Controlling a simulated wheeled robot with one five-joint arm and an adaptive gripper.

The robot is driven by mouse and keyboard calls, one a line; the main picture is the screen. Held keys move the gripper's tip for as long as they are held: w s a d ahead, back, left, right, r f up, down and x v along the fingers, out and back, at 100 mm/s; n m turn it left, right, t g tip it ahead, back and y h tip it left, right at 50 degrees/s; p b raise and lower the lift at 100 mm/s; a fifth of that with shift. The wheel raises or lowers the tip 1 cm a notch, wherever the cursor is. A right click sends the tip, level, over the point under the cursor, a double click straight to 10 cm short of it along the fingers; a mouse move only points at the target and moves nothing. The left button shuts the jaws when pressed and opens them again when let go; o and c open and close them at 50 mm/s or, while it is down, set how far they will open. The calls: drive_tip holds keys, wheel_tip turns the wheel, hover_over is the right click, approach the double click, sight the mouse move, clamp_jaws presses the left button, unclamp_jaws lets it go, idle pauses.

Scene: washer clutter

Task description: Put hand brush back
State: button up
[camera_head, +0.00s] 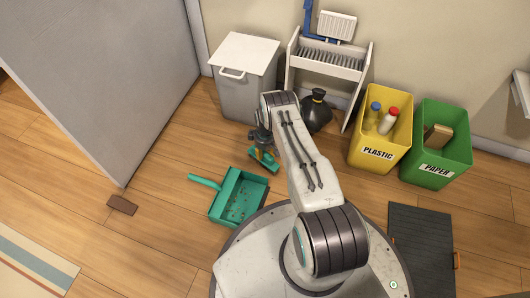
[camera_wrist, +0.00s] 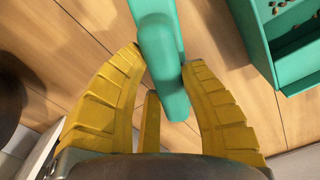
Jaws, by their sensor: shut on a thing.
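The hand brush (camera_wrist: 155,20) is teal, and its handle runs between my yellow fingers in the wrist view. My gripper (camera_wrist: 163,62) is shut on that handle; the bristles are out of this view. In the head view my gripper (camera_head: 261,148) is in front of the grey bin, and part of the teal brush (camera_head: 267,164) shows just below it. A teal dustpan (camera_head: 240,195) with crumbs in it lies on the floor, below and left of the gripper. The dustpan's edge (camera_wrist: 262,45) also shows at the right of the wrist view.
A grey lidded bin (camera_head: 245,95) stands behind my gripper, with a white rack (camera_head: 328,65) and a black bag (camera_head: 318,113) to its right. A yellow plastic bin (camera_head: 378,155) and a green paper bin (camera_head: 433,171) stand farther right. A brown block (camera_head: 122,204) lies left.

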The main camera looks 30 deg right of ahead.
drive_tip(key=shift+f, duration=0.1)
drive_tip(key=o, duration=1.1)
